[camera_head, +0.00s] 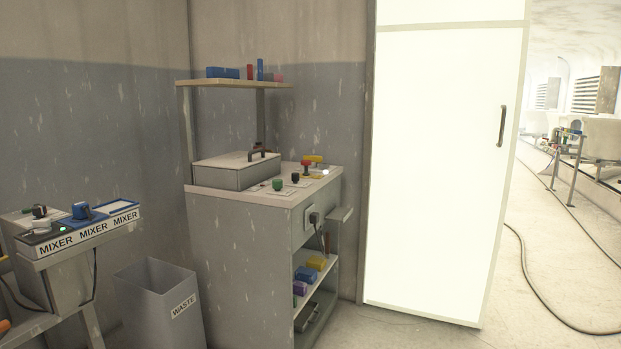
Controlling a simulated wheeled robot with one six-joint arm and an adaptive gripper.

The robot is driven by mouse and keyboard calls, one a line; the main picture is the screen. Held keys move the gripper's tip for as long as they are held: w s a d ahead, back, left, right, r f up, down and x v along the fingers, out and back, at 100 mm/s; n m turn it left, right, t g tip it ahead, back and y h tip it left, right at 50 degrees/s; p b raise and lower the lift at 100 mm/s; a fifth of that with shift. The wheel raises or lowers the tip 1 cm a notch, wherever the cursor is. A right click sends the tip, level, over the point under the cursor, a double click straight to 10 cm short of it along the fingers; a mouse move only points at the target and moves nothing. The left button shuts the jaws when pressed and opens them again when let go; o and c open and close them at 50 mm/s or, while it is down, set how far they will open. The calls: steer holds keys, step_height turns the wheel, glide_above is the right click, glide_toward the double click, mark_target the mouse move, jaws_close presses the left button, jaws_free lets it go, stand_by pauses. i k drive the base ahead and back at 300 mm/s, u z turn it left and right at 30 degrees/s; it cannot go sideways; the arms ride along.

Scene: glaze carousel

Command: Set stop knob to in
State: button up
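A grey cabinet (240,239) stands in the middle against the wall, with several small controls on its top panel. A red knob (305,167) sits toward the back right of that panel, with a yellow part (313,158) just behind it. A green knob (278,184) and a black knob (295,177) are nearer the front. No label reading stop is legible, so I cannot tell for sure which is the stop knob. Whether any knob is in or out is too small to tell. My gripper is not in view.
A grey box (235,171) with a dark handle sits on the cabinet top, under a shelf (225,83). A waste bin (160,308) and a mixer stand (75,255) are at the left. A bright white door (440,170) is right of the cabinet. Floor at the right has a hose (545,290).

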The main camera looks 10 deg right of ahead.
mark_target(305, 163)
steer(key=z, duration=0.1)
steer(key=k, duration=0.5)
steer(key=u, duration=0.8)
steer(key=i, duration=1.85)
steer(key=z, duration=0.55)
